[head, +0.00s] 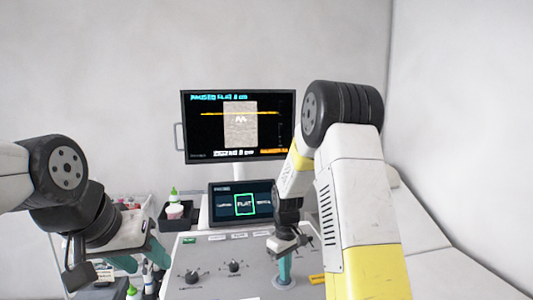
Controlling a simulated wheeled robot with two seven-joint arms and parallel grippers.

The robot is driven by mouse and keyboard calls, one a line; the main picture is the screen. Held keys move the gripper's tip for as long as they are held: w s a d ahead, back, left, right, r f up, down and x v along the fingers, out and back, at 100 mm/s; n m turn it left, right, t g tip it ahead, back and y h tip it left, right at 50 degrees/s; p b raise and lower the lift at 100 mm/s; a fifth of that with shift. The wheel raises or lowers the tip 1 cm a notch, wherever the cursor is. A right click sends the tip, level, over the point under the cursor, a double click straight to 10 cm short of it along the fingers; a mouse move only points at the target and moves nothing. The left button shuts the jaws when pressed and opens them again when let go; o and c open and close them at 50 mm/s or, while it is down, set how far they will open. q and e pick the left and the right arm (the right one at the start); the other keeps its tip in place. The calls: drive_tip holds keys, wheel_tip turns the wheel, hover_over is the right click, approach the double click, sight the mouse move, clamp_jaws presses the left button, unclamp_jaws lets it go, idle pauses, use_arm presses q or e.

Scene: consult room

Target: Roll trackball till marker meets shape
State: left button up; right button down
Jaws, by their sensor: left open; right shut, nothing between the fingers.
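The monitor (211,138) shows a grey scan picture (240,138) with a yellow horizontal line across it and a small white mark near the line. I cannot tell for certain which of these is the marker and which the shape. My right gripper (285,277) is shut and empty, its teal fingers pointing down at a round pale fitting (285,285) on the console. This looks like the trackball, mostly hidden by the fingers; I cannot tell whether they touch. My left gripper (140,259) is open and empty, left of the console.
The grey console panel (218,254) carries two dark knobs (193,276) and a small touchscreen (219,214) with FLAT boxed in green. A dark holder (178,224) with a green-capped bottle stands behind left. A cart with bottles is beneath my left arm; a white couch (452,270) is at right.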

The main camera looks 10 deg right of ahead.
drive_tip(key=shift+r, duration=2.4)
drive_tip(key=shift+w+f+m, duration=0.25)
drive_tip(key=shift+f+m, duration=0.3)
drive_tip(key=shift+m, duration=0.45)
drive_tip(key=shift+w+f+m, duration=0.25)
drive_tip(key=shift+f+m, duration=0.35)
drive_tip(key=shift+m, duration=0.4)
drive_tip(key=shift+w+f+m, duration=0.25)
drive_tip(key=shift+f+m, duration=0.3)
drive_tip(key=shift+m, duration=0.45)
drive_tip(key=shift+f, duration=0.8)
drive_tip(key=shift+s, duration=0.75)
drive_tip(key=shift+r, duration=0.1)
drive_tip(key=shift+r, duration=2.4)
